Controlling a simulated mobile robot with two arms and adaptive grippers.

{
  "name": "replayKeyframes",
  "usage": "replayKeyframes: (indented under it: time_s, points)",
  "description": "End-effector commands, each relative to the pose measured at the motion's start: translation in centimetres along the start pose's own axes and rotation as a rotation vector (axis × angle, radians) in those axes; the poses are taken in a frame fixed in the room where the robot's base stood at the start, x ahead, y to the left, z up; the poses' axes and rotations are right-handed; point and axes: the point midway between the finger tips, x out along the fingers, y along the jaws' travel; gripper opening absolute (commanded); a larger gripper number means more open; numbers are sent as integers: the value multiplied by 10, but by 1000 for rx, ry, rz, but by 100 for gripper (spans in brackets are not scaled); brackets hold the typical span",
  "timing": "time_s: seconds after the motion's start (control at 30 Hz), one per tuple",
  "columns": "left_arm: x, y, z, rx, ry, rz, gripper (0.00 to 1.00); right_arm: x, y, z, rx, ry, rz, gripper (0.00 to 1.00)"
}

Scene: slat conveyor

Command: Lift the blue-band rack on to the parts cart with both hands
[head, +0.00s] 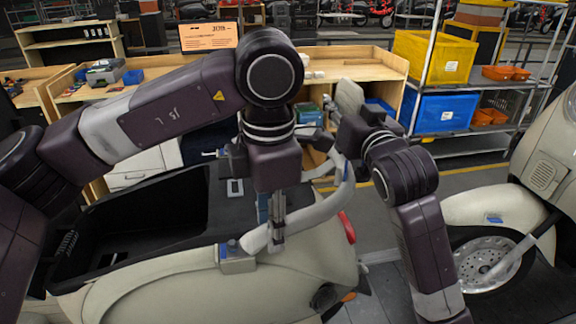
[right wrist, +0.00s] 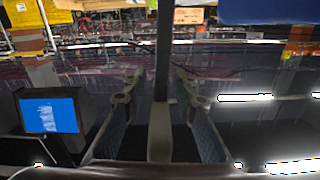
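A pale tubular rack (head: 318,208) with blue marking at its near end block (head: 237,257) curves over the rear of a cream scooter (head: 200,285). My left gripper (head: 278,238) points down at the near tube, its fingers overlapping it. They are seen edge-on, so I cannot tell whether they grip. My right gripper (head: 333,122) is near the far upper end of the rack. In the right wrist view its fingers (right wrist: 162,75) stand apart, with a dark upright bar between them. Contact with that bar is unclear. I cannot clearly identify the parts cart.
A wire shelf unit (head: 460,148) at the right holds a yellow bin (head: 434,57), a blue bin (head: 440,112) and orange trays. A wooden bench (head: 350,62) stands behind the scooter. Another cream scooter (head: 485,210) is at the right. Some floor shows between the scooters.

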Motion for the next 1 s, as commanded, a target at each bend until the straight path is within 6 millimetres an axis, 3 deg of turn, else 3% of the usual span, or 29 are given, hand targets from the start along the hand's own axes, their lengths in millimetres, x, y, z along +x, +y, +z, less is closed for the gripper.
replayKeyframes:
  time_s: [0.17,0.47,0.7,0.8,1.0]
  points:
    - [11,0,0,0,0,-1,36,11,0,0,0,0,0,26]
    - [12,0,0,0,0,0,36,12,0,0,1,0,0,26]
    - [12,0,0,0,0,0,10,12,0,0,1,0,0,0]
    - [12,0,0,0,0,0,0,12,0,0,1,0,0,0]
    - [12,0,0,0,0,0,0,12,0,0,0,0,0,0]
